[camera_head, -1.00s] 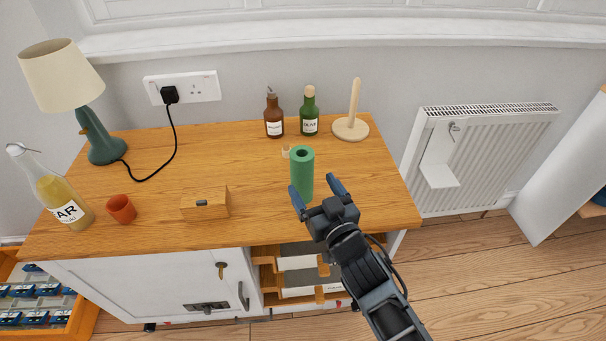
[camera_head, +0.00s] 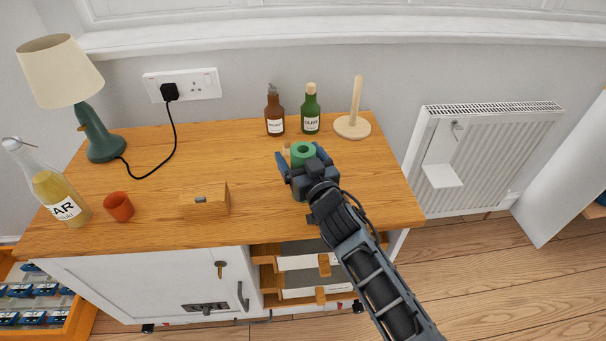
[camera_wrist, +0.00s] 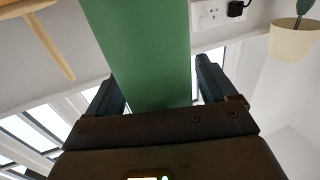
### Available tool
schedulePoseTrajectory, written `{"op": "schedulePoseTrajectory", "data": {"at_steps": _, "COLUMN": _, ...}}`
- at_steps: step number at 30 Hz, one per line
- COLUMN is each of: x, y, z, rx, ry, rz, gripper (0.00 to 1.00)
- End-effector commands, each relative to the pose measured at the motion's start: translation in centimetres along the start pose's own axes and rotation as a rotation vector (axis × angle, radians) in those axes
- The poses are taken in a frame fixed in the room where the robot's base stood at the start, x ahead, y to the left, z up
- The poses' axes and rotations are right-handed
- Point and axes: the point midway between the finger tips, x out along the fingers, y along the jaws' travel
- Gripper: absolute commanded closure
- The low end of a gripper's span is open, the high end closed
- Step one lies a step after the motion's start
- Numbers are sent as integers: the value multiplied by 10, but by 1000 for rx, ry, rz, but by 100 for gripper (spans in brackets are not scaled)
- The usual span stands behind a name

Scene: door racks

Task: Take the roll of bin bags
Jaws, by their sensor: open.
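The roll of bin bags is a green upright cylinder (camera_head: 303,151) with a hollow core, standing on the wooden worktop (camera_head: 240,165). My gripper (camera_head: 301,160) is around its upper part, with one blue-tipped finger on each side. The jaws are open. In the wrist view the green roll (camera_wrist: 142,50) fills the space between the two fingers (camera_wrist: 158,85), with a gap at the right finger. My gripper hides most of the roll's lower part in the head view.
Behind stand a brown bottle (camera_head: 274,112), a green bottle (camera_head: 310,110) and a wooden peg stand (camera_head: 354,120). Open drawers (camera_head: 300,272) jut out below.

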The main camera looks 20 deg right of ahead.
Motion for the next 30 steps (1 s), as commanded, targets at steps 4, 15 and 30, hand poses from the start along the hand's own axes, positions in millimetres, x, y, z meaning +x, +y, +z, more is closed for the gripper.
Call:
{"op": "schedulePoseTrajectory", "data": {"at_steps": 4, "x": 0, "y": 0, "z": 0, "rx": 0, "ry": 0, "rz": 0, "gripper": 19}}
{"op": "schedulePoseTrajectory", "data": {"at_steps": 15, "x": 0, "y": 0, "z": 0, "rx": 0, "ry": 0, "rz": 0, "gripper": 54}}
{"op": "schedulePoseTrajectory", "data": {"at_steps": 30, "x": 0, "y": 0, "z": -2, "rx": 0, "ry": 1, "rz": 0, "gripper": 76}}
